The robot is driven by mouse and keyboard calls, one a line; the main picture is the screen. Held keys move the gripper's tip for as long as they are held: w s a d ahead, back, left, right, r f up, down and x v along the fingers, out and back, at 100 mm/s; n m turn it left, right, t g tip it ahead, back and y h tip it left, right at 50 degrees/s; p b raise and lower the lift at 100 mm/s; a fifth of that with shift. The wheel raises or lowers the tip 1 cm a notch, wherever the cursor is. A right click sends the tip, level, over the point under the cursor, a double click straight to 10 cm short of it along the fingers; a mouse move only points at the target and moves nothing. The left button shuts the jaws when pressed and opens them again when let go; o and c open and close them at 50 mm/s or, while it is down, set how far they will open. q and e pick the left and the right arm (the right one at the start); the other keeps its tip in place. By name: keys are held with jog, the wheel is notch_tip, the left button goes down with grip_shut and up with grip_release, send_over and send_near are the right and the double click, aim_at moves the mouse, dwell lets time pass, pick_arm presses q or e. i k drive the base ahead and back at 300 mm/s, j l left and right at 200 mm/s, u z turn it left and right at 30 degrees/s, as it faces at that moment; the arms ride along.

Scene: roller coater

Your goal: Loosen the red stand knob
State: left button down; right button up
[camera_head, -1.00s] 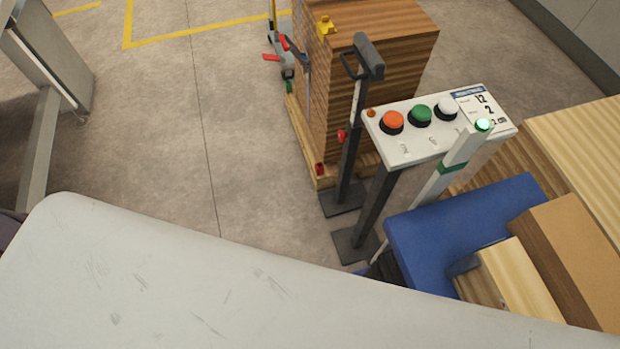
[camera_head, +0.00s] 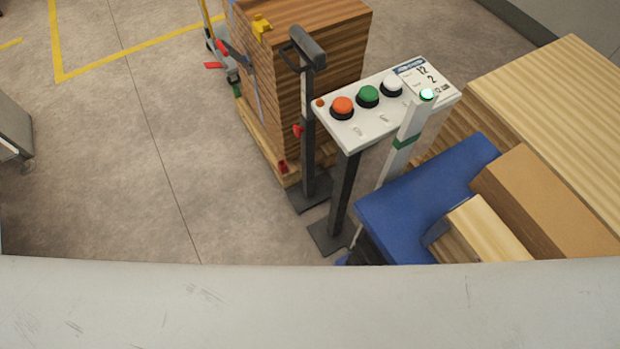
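The red stand knob (camera_head: 297,131) is a small red knob on the left side of a dark upright stand (camera_head: 308,140). The stand has a black scanner-like head at its top and a flat dark foot on the floor. It stands between a wood stack and the button panel. Neither of my grippers shows in the view, and nothing touches the knob.
A white button panel (camera_head: 388,107) on a dark post stands right of the knob stand. A wood stack (camera_head: 330,50) on a pallet is behind. A blue surface (camera_head: 425,200) with boards is at right. A pale surface (camera_head: 300,305) spans the front. Open floor (camera_head: 110,170) lies left.

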aim_at(297, 130)
jog(key=j+z, duration=0.1)
jog(key=z, duration=0.35)
jog(key=i+j+z, duration=0.1)
jog(key=z, duration=0.4)
jog(key=j+z, duration=0.35)
jog(key=j, duration=0.4)
jog(key=j+z, duration=0.35)
jog(key=j, duration=0.4)
jog(key=j+z, duration=0.35)
jog(key=j, duration=0.35)
jog(key=k, duration=0.05)
